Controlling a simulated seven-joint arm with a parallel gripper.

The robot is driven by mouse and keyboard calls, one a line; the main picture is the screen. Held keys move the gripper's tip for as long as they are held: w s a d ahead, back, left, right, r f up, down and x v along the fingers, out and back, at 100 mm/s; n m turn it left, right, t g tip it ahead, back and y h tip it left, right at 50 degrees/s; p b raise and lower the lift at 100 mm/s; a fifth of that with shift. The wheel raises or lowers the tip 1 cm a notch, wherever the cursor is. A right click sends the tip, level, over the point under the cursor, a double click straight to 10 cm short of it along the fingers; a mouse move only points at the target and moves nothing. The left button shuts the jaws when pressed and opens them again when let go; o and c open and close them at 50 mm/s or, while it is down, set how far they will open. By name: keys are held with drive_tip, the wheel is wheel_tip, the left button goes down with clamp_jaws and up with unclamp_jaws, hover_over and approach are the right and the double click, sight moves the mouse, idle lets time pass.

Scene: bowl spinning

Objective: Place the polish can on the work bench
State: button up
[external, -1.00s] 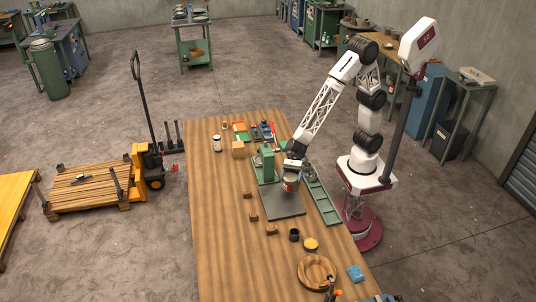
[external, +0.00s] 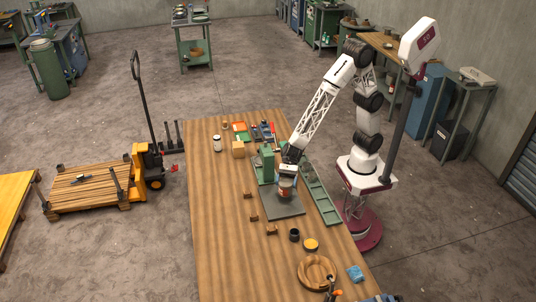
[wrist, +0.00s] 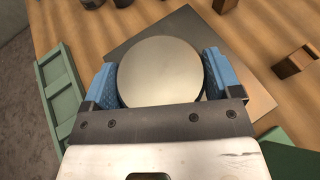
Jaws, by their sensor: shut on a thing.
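The polish can (external: 286,190) has a reddish-brown label and stands upright at the dark grey plate (external: 283,209) on the wooden work bench (external: 222,225). My gripper (external: 287,181) points down over it. In the wrist view the can's round silver lid (wrist: 160,70) sits between the two blue finger pads, which are shut on its sides. The can is over the grey plate; whether its base touches the plate is hard to tell. The can's lower part is hidden in the wrist view.
A green machine (external: 266,163) stands just behind the plate, and a green rail tray (external: 320,196) lies to its right. Small brown blocks (external: 254,217) lie left. A black cup (external: 294,235), a yellow-topped tin (external: 311,245) and a wooden bowl (external: 317,272) stand nearer the front.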

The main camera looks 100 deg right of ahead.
drive_tip(key=shift+f, duration=1.1)
drive_tip(key=shift+f, duration=0.15)
drive_tip(key=o, duration=0.9)
drive_tip(key=shift+s+d+r, duration=0.15)
drive_tip(key=shift+d+r, duration=0.1)
drive_tip(key=shift+d, duration=0.05)
drive_tip(key=shift+v, duration=5.65)
drive_tip(key=shift+r, duration=0.1)
